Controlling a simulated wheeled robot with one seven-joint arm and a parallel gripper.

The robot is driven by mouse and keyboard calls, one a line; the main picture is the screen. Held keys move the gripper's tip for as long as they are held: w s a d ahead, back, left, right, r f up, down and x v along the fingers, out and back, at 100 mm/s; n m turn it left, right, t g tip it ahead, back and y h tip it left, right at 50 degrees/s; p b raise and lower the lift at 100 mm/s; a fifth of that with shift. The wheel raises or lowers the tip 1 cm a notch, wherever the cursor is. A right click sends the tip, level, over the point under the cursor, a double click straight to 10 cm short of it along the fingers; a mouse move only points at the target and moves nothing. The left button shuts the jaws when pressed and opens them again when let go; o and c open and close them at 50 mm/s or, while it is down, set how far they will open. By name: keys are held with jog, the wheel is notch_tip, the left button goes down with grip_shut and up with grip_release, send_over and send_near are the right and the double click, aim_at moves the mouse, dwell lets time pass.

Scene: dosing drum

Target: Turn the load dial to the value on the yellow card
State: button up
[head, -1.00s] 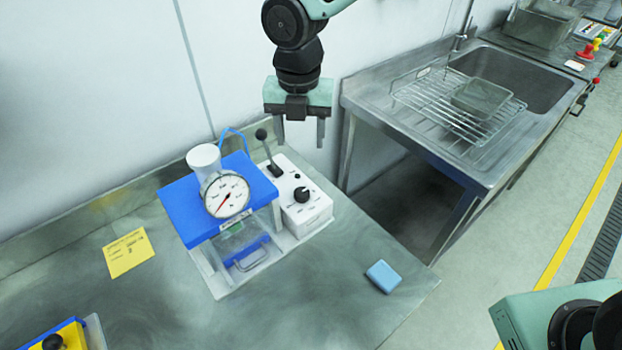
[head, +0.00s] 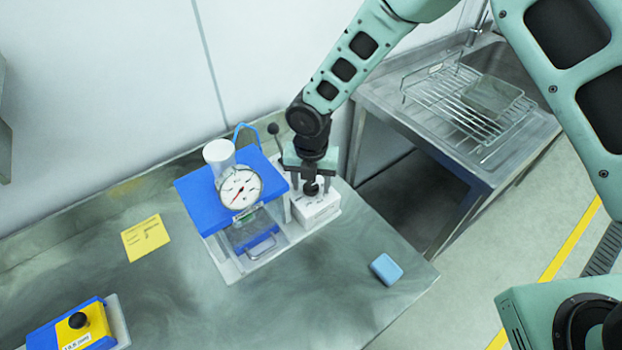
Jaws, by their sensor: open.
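The dosing machine has a blue top (head: 192,198), a round white gauge (head: 240,188) with a red needle, and a white control box (head: 318,210) on its right. The black load dial (head: 311,188) is on top of that box. My gripper (head: 308,192) is open and points down over the box, with its fingers around or just above the dial; I cannot tell whether they touch it. The arm hides most of the dial's scale. The yellow card (head: 146,238) lies flat on the bench left of the machine; its writing is too small to read.
A black-knobbed lever (head: 273,129) stands close to the left of my gripper. A light blue block (head: 386,269) lies on the bench at right. A yellow and blue device (head: 80,325) is at lower left. A sink with a wire rack (head: 465,105) is at right.

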jog(key=c, duration=1)
